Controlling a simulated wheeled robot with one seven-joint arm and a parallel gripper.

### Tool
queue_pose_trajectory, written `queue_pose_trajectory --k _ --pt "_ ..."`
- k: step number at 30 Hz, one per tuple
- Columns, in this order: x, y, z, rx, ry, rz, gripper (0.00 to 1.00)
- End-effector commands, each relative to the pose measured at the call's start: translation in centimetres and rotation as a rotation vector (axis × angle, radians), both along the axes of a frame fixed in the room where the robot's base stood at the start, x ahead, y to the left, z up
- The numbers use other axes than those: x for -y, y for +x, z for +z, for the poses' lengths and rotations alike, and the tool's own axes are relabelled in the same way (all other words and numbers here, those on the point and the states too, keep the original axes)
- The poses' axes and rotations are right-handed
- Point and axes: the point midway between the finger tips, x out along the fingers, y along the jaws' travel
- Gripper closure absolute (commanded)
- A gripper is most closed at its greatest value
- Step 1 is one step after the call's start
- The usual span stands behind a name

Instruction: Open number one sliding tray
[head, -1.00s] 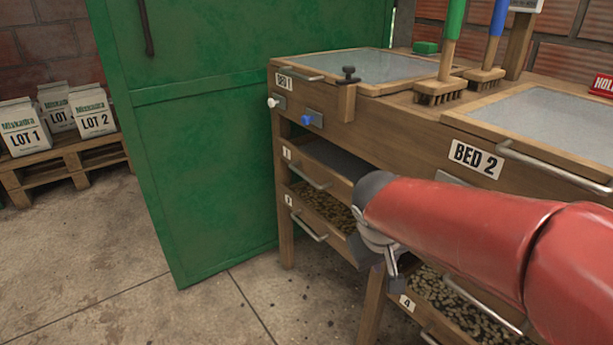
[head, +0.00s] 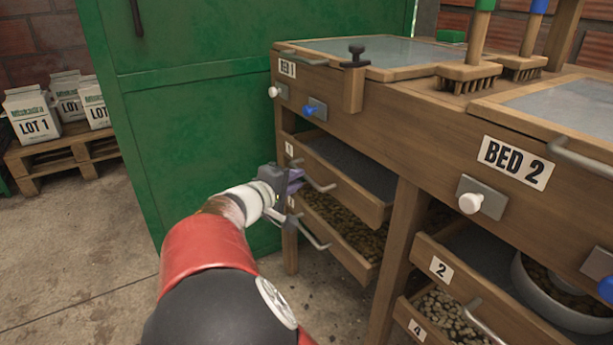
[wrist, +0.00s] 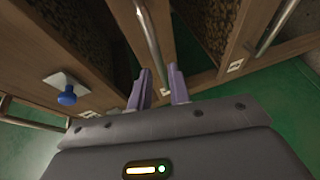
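The number one tray (head: 365,193) is the upper left wooden tray under Bed 1, with a small "1" label (head: 290,149) at its left end. Its dark interior shows above the front board. Its metal bar handle (head: 322,186) also shows in the wrist view (wrist: 149,40). My gripper (head: 296,178) is at the left part of this handle. In the wrist view its purple fingers (wrist: 160,86) are apart, and the handle's near end lies around the gap between them. I cannot tell whether they touch the bar.
Tray 3 (head: 357,264), holding beans, sits directly below with its own handle (head: 312,234). A blue knob (head: 309,111) is above. Tray 2 (head: 449,283), carrying a bowl (head: 556,303), is right of a wooden leg. A green cabinet (head: 205,150) stands close left. Floor in front is open.

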Motion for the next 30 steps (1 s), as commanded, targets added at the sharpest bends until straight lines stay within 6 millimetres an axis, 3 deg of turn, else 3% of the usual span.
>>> queue_pose_trajectory --k 9,18,23,30 --pt "2.2 3.2 -0.7 -0.001 -0.001 -0.003 0.81" --pt "2.3 3.4 -0.8 -0.001 0.000 -0.001 0.81" --pt "2.3 3.4 -0.8 -0.002 0.001 -0.001 1.00" --pt "2.3 3.4 -0.8 -0.002 0.001 -0.002 1.00"
